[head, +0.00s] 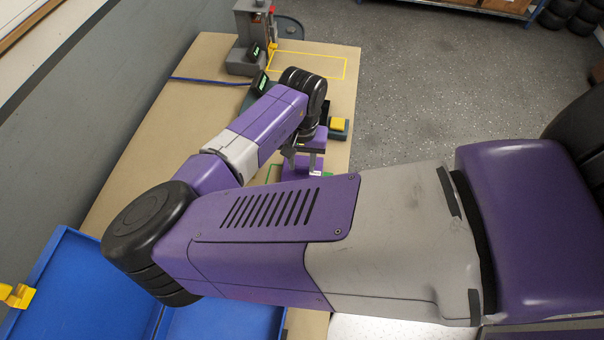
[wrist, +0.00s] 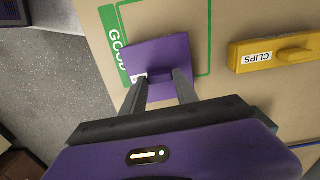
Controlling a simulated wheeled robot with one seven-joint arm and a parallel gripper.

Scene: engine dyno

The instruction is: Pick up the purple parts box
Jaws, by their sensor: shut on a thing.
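The purple parts box (wrist: 158,56) shows in the wrist view between the tips of my gripper (wrist: 161,82). My gripper is shut on the box's near side. A small white label on the box is partly hidden by the left finger. The box is over or inside a green outlined area marked GOOD (wrist: 117,45); I cannot tell whether it touches the table. In the head view the box (head: 299,167) is partly hidden by my arm, below my gripper (head: 302,160).
A yellow box labelled CLIPS (wrist: 275,52) lies right of the green outline in the wrist view. In the head view, a grey machine (head: 247,35) and a yellow outline (head: 310,65) are at the table's far end. A blue tray (head: 85,290) is at lower left.

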